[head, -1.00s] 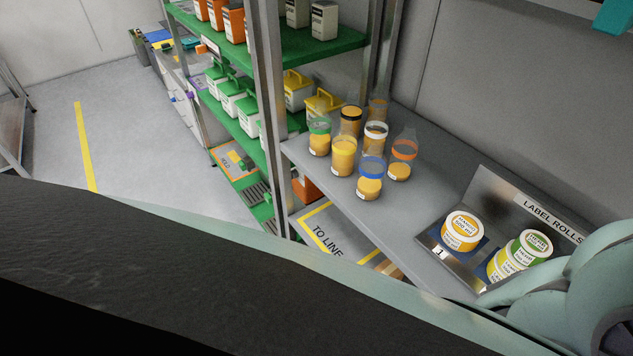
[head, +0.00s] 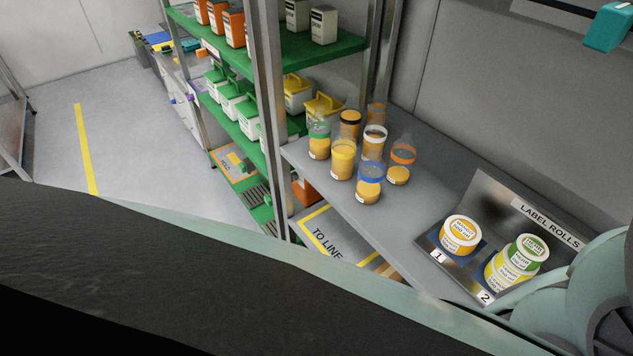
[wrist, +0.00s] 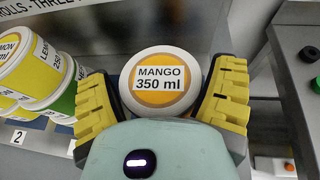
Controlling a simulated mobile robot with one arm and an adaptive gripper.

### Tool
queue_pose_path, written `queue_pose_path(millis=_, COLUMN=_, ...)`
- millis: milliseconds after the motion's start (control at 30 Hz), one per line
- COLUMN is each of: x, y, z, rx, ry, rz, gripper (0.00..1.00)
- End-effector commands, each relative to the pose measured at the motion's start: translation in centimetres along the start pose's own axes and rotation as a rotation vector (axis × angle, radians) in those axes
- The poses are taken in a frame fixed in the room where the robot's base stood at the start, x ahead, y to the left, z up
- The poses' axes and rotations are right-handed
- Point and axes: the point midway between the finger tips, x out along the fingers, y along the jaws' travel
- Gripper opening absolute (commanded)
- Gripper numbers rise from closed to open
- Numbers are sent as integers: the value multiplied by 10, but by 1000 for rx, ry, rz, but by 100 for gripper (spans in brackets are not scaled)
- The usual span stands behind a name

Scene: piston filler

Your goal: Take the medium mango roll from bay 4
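A round mango roll (wrist: 161,84) with a white rim and an orange ring, labelled "MANGO 350 ml", lies ahead of my gripper in the wrist view. My gripper (wrist: 162,92) has its yellow-padded fingers on either side of this roll. Narrow gaps seem to show between the fingers and the roll, and firm contact is not visible. The roll's lower edge is hidden by my gripper's body. In the head view my gripper is out of sight, and my arm covers the right end of the label-roll rack (head: 480,195). The bay 4 number is not visible.
In the head view an orange-ringed roll (head: 461,232) sits in bay 1 and a lemon stack (head: 500,270) with a green-ringed roll (head: 528,252) in bay 2. Several filled bottles (head: 342,160) stand left on the shelf. In the wrist view, a button box (wrist: 305,60) is at right.

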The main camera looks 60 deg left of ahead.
Motion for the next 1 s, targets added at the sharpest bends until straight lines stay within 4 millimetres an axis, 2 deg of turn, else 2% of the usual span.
queue_pose_path(millis=67, x=0, y=0, z=0, rx=0, ry=0, rz=-1, gripper=74)
queue_pose_path(millis=500, x=0, y=0, z=0, rx=0, ry=-1, rz=0, gripper=30)
queue_pose_path(millis=1000, x=-1, y=0, z=6, rx=-5, ry=-2, rz=1, gripper=30)
